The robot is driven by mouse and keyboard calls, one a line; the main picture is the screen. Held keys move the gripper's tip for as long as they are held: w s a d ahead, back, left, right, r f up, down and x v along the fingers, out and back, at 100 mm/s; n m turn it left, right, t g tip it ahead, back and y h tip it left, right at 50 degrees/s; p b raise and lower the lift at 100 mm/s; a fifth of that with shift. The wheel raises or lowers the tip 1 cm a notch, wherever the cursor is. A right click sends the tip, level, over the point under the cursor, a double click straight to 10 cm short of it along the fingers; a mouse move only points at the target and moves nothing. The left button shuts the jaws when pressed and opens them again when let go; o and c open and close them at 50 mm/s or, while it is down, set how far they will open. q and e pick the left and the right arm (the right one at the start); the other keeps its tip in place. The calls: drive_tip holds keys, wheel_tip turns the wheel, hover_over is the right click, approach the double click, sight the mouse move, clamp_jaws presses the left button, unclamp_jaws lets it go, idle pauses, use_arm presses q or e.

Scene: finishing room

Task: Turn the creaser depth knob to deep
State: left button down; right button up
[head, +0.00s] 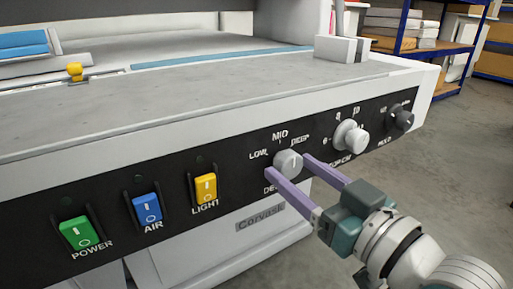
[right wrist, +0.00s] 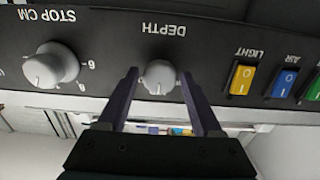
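The grey depth knob (head: 288,162) sits on the black panel, below the labels LOW, MID and DEEP. Its pointer line appears to face up, near MID. In the right wrist view, which is upside down, the knob (right wrist: 158,77) sits by the word DEPTH. My right gripper (head: 289,164) is open, with one purple finger on each side of the knob. In the right wrist view the fingers (right wrist: 159,74) straddle the knob with narrow gaps showing; I see no firm contact. My left gripper is not in view.
A larger stop knob (head: 350,136) and a dark knob (head: 401,118) lie to the right on the panel. Green power (head: 79,233), blue air (head: 147,208) and yellow light (head: 205,187) switches lie to the left. Open floor is at the right.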

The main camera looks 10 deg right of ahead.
clamp_jaws()
idle(0.3)
drive_tip(key=shift+m, duration=0.8)
drive_tip(key=m, duration=0.8)
drive_tip(key=shift+a, duration=0.1)
drive_tip(key=shift+m, duration=1)
